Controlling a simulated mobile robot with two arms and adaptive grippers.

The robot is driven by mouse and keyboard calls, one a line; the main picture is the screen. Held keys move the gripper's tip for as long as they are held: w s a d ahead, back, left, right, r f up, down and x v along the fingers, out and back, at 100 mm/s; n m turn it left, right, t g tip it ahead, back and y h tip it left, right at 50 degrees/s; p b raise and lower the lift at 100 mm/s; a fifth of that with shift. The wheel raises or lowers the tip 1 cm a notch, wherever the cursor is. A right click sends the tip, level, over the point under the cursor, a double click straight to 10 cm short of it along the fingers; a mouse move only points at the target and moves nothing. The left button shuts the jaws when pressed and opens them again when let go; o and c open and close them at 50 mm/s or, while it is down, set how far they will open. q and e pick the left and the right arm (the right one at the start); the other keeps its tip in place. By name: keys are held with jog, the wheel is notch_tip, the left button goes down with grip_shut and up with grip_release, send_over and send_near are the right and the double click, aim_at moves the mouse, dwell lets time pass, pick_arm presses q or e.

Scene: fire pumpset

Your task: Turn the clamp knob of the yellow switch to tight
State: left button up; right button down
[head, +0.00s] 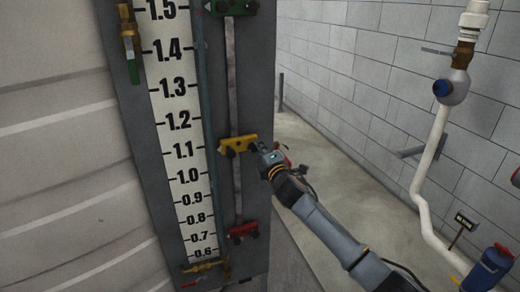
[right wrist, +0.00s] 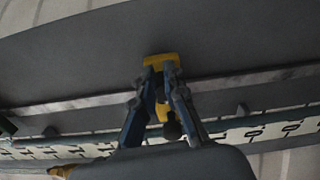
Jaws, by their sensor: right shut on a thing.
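The yellow switch (head: 238,144) sits on the vertical metal rail beside the number scale, level with about 1.1 in the head view. My right gripper (head: 263,150) reaches it from the right. In the right wrist view the yellow switch (right wrist: 161,61) shows between and beyond the fingers. My right gripper (right wrist: 160,75) is shut on the clamp knob at the switch, and its fingers hide most of that knob. A dark round knob (right wrist: 172,131) also shows nearer the camera. Whether the clamp is tight cannot be told. My left gripper is in neither view.
A green switch (head: 228,7) is higher on the rail and a red switch (head: 243,231) lower. The number scale (head: 181,125) runs along the left. A white pipe (head: 432,150) with a valve and a blue canister (head: 489,268) stand at the right. The floor between is clear.

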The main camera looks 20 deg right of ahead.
jog(key=shift+f+m, duration=0.1)
jog(key=shift+m, duration=0.5)
jog(key=c, duration=1.4)
grip_release()
jog(key=shift+s, duration=0.15)
jog(key=s, duration=1.1)
jog(key=shift+s+d, duration=0.25)
jog(key=shift+s, duration=0.15)
